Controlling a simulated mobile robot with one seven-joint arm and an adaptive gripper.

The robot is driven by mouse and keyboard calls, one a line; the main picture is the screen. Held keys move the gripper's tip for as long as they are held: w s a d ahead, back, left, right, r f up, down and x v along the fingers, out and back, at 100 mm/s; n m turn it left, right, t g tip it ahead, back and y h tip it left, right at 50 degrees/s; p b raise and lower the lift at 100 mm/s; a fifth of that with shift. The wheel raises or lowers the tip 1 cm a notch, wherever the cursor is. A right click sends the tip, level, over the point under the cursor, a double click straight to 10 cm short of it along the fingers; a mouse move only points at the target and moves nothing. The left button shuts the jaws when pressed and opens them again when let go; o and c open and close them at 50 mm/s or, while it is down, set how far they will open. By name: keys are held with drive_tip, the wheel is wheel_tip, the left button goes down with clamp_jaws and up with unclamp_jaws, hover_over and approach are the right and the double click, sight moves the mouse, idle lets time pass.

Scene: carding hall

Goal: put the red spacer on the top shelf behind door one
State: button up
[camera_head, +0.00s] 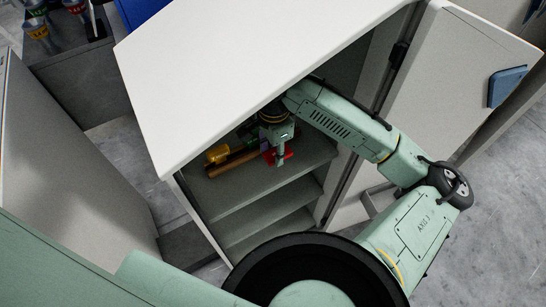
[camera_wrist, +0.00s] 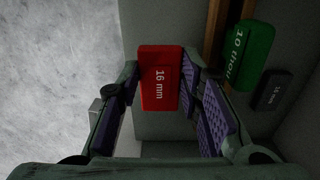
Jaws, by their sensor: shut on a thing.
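The red spacer (camera_wrist: 160,78), a flat block marked "16 mm", sits between the fingertips of my gripper (camera_wrist: 158,92) in the wrist view. In the head view the red spacer (camera_head: 278,157) shows just below my gripper (camera_head: 275,148). My gripper is shut on it, inside the open white cabinet (camera_head: 230,70). The spacer is over or at the front part of the top shelf (camera_head: 295,160); I cannot tell whether it touches the shelf. The open door (camera_head: 445,75) with a blue handle stands to the right.
On the top shelf are a yellow object (camera_head: 217,153) and a brown bar (camera_head: 235,164). The wrist view shows a green block (camera_wrist: 250,55) marked "10 thou" and a dark block (camera_wrist: 271,90) close to my right finger. Lower shelves (camera_head: 265,210) look empty where visible.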

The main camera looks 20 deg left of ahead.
sight(273, 167)
wheel_tip(273, 167, down, 4)
drive_tip(key=shift+r, duration=0.1)
drive_tip(key=shift+w+a+f+p, duration=0.15)
drive_tip(key=shift+f+p, duration=0.2)
drive_tip(key=shift+f, duration=0.25)
drive_tip(key=shift+f, duration=0.2)
drive_tip(key=o, duration=1.2)
drive_tip(key=shift+c, duration=0.2)
drive_tip(key=shift+r, duration=4)
